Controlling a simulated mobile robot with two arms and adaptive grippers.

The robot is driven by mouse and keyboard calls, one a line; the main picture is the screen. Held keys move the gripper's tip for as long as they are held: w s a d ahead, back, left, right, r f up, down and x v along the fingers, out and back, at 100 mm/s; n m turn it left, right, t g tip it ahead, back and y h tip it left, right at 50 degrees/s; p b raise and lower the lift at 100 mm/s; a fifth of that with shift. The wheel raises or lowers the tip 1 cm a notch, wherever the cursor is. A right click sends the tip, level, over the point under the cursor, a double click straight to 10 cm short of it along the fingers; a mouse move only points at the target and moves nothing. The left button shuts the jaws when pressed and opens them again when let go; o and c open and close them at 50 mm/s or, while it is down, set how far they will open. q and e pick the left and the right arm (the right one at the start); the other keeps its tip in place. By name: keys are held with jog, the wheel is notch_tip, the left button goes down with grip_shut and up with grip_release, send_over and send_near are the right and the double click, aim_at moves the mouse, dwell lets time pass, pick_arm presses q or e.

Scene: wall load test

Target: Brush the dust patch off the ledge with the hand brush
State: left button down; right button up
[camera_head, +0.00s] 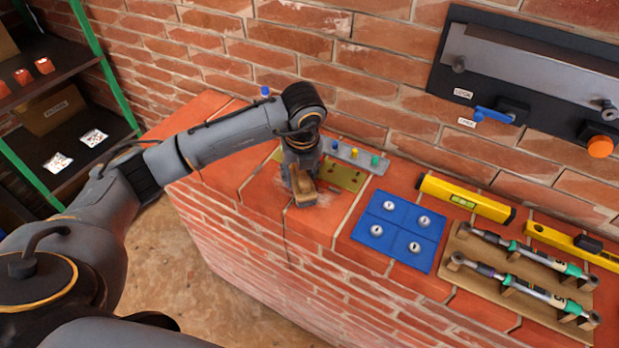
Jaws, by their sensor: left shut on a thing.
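My left gripper (302,178) points down over the brick ledge (222,150), near its front edge. It is shut on the hand brush (305,199), a brown wooden block showing below and in front of the fingers. The gripper hides much of the brush, and I cannot tell whether its bristles touch the ledge. A faint pale dust patch (322,214) shows on the ledge just right of the brush; its full extent is hidden. My right gripper is not in view.
Behind the gripper are a yellow-green plate (346,177) and a grey strip with coloured knobs (355,154). To the right lie a blue panel (399,228), a yellow level (465,199) and a wooden rack with torque wrenches (515,272). A shelf (65,110) stands left.

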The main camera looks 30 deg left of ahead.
pick_arm(q)
jog(key=shift+a+b, duration=0.55)
jog(key=shift+a, duration=1.05)
jog(key=shift+a+r, duration=0.2)
jog(key=shift+a, duration=0.25)
jog(key=shift+a+f+b, duration=0.1)
jog(key=shift+a+b, duration=0.55)
jog(key=shift+a, duration=0.75)
jog(key=shift+w+a+f, duration=0.1)
jog(key=shift+w+a, duration=0.05)
jog(key=shift+a, duration=0.6)
jog(key=shift+d, duration=0.1)
jog(key=p+v, duration=0.1)
jog(key=v, duration=0.1)
jog(key=w+p+v, duration=0.1)
jog(key=p+v, duration=0.1)
jog(key=shift+r, duration=0.45)
jog(key=shift+s+r+p, duration=0.1)
jog(key=shift+r+p, duration=0.2)
jog(key=shift+r, duration=0.2)
jog(key=shift+r, duration=0.1)
